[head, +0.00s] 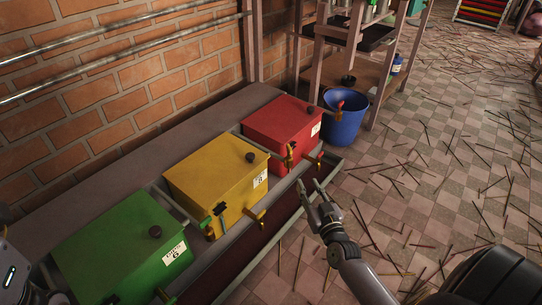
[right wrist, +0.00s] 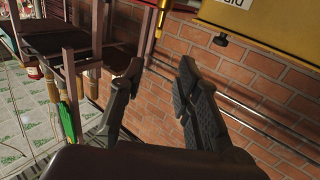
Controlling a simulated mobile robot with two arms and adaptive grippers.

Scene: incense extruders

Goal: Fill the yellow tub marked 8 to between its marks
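The yellow tub (head: 208,168) stands between a green and a red tub in the head view. Its front label (head: 260,179) reads 8, and a black knob (head: 249,157) sits near its top right edge. In the right wrist view the open fingers (right wrist: 160,72) show below the yellow tub (right wrist: 268,20). My left gripper is not in view.
The green tub (head: 122,243) and red tub (head: 281,122) flank the yellow one. A dark trough (head: 240,262) runs along their fronts. A blue bucket (head: 343,121) stands beyond the red tub. Sticks litter the tiled floor (head: 425,185). A brick wall (head: 130,85) is behind.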

